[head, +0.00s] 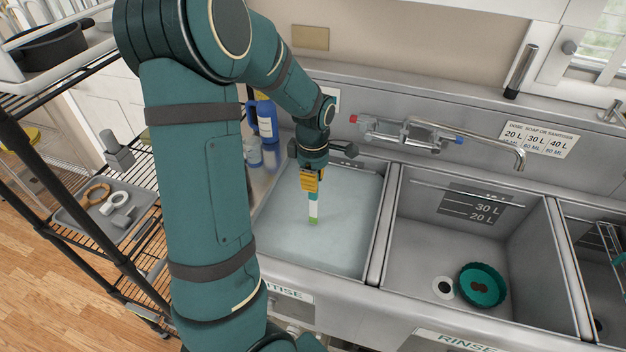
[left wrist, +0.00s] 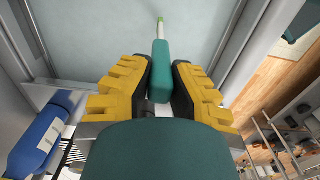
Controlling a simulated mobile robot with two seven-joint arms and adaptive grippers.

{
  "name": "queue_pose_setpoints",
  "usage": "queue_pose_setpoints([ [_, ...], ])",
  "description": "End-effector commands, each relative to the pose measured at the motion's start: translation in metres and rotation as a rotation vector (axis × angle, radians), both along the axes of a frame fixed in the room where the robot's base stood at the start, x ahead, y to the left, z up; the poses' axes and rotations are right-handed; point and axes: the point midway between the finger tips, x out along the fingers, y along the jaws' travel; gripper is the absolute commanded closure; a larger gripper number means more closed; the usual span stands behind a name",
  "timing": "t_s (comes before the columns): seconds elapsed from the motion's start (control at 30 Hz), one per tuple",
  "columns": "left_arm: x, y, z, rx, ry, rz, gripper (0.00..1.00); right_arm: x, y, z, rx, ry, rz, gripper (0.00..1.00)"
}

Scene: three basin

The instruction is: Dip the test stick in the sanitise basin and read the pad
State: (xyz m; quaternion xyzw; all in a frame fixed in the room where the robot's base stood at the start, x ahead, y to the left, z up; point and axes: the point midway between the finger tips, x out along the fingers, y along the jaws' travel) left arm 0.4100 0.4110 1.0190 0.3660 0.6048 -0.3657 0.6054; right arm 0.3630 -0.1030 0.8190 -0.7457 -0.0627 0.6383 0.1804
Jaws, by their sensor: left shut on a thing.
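My left gripper (head: 311,180) points down over the sanitise basin (head: 380,222), at the left of the three. It is shut on the test stick (head: 313,208), which hangs nearly upright. In the left wrist view, the stick's teal handle (left wrist: 160,70) is between the yellow fingers, with the white strip extending away from them. The green tip (head: 314,221) appears against the pale liquid (head: 285,235). I cannot tell whether the tip is above the surface or touching it. My right gripper is not in view.
The rinse basin (head: 420,200), right of the sanitise basin, holds a teal round dish (head: 482,286). A tap (head: 440,130) is on the back wall. A blue bottle (head: 264,122) stands behind left. A wire rack with a grey tray (head: 75,208) is at left.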

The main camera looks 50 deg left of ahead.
Motion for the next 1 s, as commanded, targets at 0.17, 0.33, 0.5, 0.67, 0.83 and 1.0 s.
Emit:
queue_pose_setpoints([
  [0.17, 0.0, 0.0, 0.028, 0.0, 0.0, 0.0, 1.0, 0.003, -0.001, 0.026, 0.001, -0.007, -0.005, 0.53],
  [0.33, 0.0, 0.0, 0.049, 0.0, 0.001, 0.0, 1.0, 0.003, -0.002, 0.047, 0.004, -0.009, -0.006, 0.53],
  [0.5, 0.0, 0.0, 0.071, 0.0, 0.0, 0.0, 1.0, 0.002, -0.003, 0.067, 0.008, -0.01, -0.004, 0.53],
  [0.67, 0.0, 0.0, 0.091, 0.0, -0.001, 0.0, 1.0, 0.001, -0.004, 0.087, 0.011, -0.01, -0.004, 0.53],
  [0.83, 0.0, 0.0, 0.111, 0.0, 0.0, -0.001, 1.0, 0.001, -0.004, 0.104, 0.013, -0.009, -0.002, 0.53],
  [1.0, 0.0, 0.0, 0.114, 0.0, 0.001, 0.0, 1.0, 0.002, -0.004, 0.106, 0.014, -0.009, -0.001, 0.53],
])
